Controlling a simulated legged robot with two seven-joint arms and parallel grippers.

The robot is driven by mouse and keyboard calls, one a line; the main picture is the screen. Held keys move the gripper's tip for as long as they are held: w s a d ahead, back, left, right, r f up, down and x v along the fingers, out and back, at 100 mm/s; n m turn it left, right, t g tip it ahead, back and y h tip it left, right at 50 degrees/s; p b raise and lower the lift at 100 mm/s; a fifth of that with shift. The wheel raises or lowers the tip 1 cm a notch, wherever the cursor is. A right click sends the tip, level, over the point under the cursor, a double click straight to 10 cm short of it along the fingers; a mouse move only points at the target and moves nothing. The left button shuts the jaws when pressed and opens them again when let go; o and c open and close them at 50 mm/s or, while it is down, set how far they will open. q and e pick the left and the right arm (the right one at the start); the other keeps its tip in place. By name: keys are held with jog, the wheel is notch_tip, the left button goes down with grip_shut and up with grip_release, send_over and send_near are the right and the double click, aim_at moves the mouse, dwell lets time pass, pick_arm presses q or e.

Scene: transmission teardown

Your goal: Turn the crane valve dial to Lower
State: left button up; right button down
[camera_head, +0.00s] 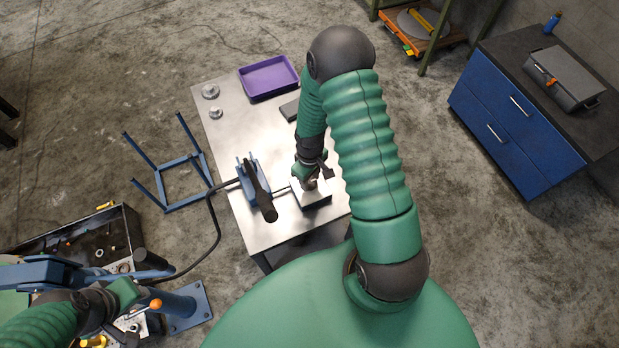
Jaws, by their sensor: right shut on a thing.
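A small box with a pale top and dark sides (316,198) stands at the right edge of the metal table. It looks like the crane valve box. My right gripper (311,183) points down onto its top and is shut on what appears to be the valve dial. The gripper hides the dial, and its setting and any labels cannot be read. My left gripper (118,325) is at the lower left, near a lever with an orange knob (155,303). Its fingers are too unclear to tell whether they are open.
The metal table (228,140) holds a purple tray (268,77), small round metal parts (211,91) and a blue fixture with a dark handle (256,185). A blue frame (172,165) and a bin of parts (85,240) stand left. A blue cabinet (515,120) stands right.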

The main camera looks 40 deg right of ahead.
aim_at(310, 180)
jog(key=c, duration=0.9)
grip_release()
jog(key=shift+d, duration=0.1)
notch_tip(310, 180, up, 17)
jog(key=shift+f+b, duration=0.15)
jog(key=shift+b, duration=0.25)
